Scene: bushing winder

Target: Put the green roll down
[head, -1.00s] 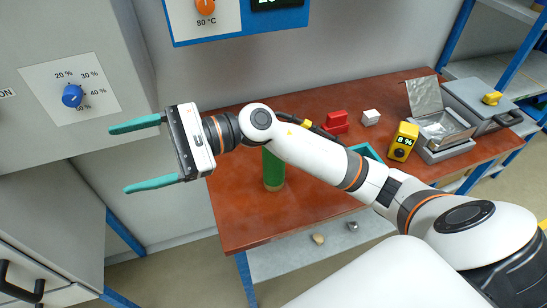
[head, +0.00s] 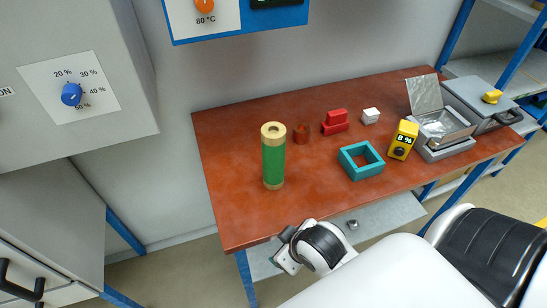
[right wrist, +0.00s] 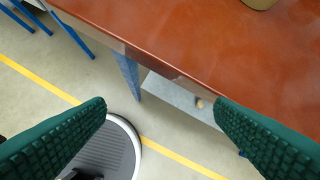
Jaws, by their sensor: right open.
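The green roll (head: 273,160) with tan ends stands upright on the reddish-brown table (head: 232,215), left of the middle. No gripper touches it. Only its tan lower end (right wrist: 262,2) shows at the top edge of the right wrist view. My right gripper (right wrist: 160,125) is open and empty, with its teal fingers wide apart beyond the table's front edge. In the head view, part of my right arm shows at the table's front edge, with the fingers hidden. My left gripper is not in view.
A teal square frame (head: 361,161), a yellow 8 % meter (head: 403,140) and an open grey box (head: 443,133) stand farther right. The table's front left is clear.

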